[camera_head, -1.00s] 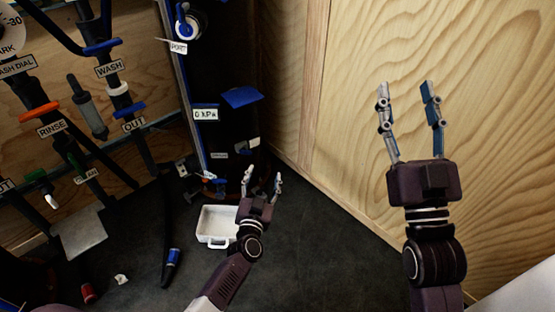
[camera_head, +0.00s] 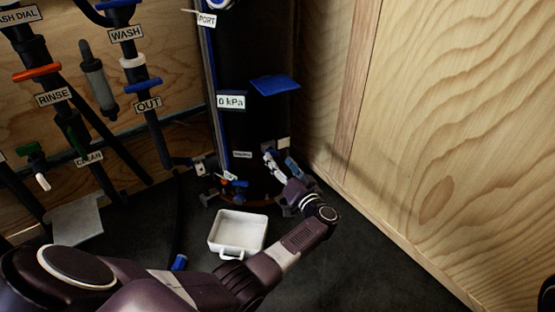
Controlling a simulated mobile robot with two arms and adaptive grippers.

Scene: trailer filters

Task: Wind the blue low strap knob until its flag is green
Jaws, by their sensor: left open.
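My left gripper (camera_head: 279,160) is open in front of the lower right side of the tall black cylinder (camera_head: 241,125). A small pale piece (camera_head: 284,143) shows on the cylinder just above the fingertips. It may be part of the low strap; I see no green on it. I cannot make out the strap knob itself, and my gripper covers part of that spot. A small unreadable label (camera_head: 242,155) is on the cylinder to the left of the fingers. Whether the fingers touch anything is unclear. My right gripper is out of view.
A white tray (camera_head: 214,236) lies on the dark floor below the cylinder. A blue flap (camera_head: 275,85) sticks out above my gripper. Small blue and orange fittings (camera_head: 238,187) sit at the cylinder's foot. A plywood wall (camera_head: 445,130) stands close on the right.

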